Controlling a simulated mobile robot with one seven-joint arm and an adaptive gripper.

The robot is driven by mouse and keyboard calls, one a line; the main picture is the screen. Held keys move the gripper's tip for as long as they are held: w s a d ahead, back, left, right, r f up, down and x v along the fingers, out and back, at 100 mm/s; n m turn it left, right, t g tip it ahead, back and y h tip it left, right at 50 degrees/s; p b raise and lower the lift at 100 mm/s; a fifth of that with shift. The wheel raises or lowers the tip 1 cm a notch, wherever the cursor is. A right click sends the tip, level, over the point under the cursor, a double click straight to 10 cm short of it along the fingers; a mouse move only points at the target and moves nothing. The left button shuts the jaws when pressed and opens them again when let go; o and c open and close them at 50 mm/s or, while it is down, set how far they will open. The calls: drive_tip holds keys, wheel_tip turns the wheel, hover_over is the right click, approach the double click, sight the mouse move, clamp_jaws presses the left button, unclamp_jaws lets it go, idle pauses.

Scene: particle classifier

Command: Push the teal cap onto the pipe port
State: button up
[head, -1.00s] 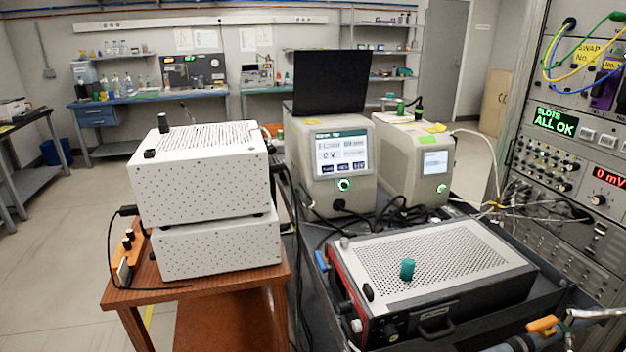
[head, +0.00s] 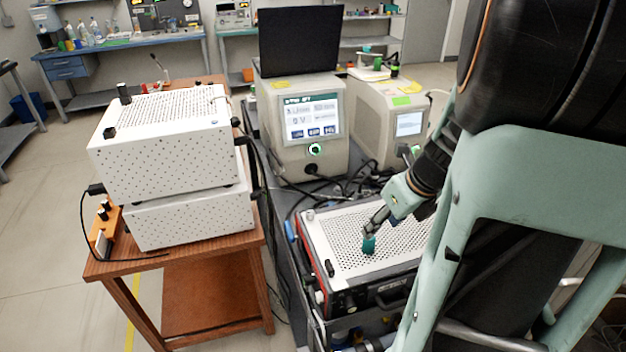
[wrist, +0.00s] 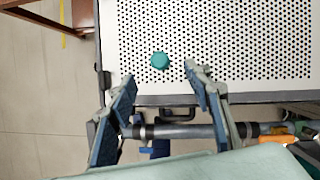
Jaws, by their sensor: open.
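The teal cap (head: 369,244) stands on the perforated white top of a red-and-black instrument (head: 340,229). My gripper (head: 374,218) is right above or beside the cap in the head view, with its fingers pointing down. In the wrist view the cap (wrist: 160,60) shows between and slightly beyond the two open fingertips (wrist: 160,77), with no finger seen touching it. I cannot clearly tell which fitting is the pipe port.
Two stacked white perforated boxes (head: 165,155) stand on a wooden cart (head: 180,264) at left. A beige analyzer with a screen (head: 305,125) and a smaller one (head: 388,122) stand behind the instrument. Cables lie between them. My arm hides the right side.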

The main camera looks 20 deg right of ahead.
sight(369, 244)
drive_tip(key=b+x, duration=0.1)
drive_tip(key=x, duration=0.7)
drive_tip(key=shift+w+f, duration=0.15)
drive_tip(key=shift+f, duration=0.25)
drive_tip(key=c, duration=1.1)
drive_tip(key=shift+r, duration=0.1)
